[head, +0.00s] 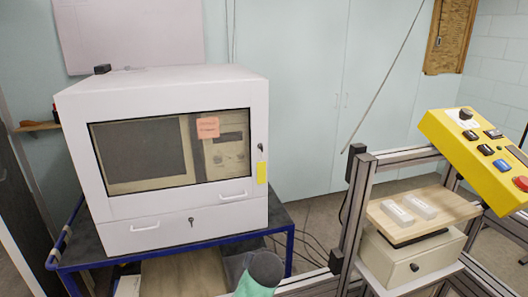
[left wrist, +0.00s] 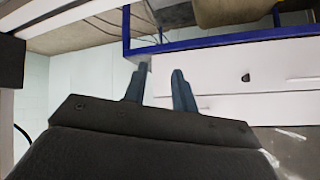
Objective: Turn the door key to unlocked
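A white cabinet (head: 165,88) with a windowed door stands on a blue-framed table. At the door's right edge is a small dark key or lock (head: 260,147), with a yellow tag (head: 262,172) just below it. Its exact turn is too small to tell. The drawer below has a second dark keyhole or key (head: 191,221); a dark lock also shows on the white front in the left wrist view (left wrist: 245,77). My left gripper (left wrist: 161,76) is open and empty, its two fingers apart in front of the cabinet front. My right gripper is not in view.
The blue table frame (head: 289,244) surrounds the cabinet's base. Door and drawer have bar handles (head: 233,196). To the right, a metal-profile frame (head: 357,205) carries a yellow control box (head: 478,150) and a wooden board (head: 440,207) with two small pale blocks.

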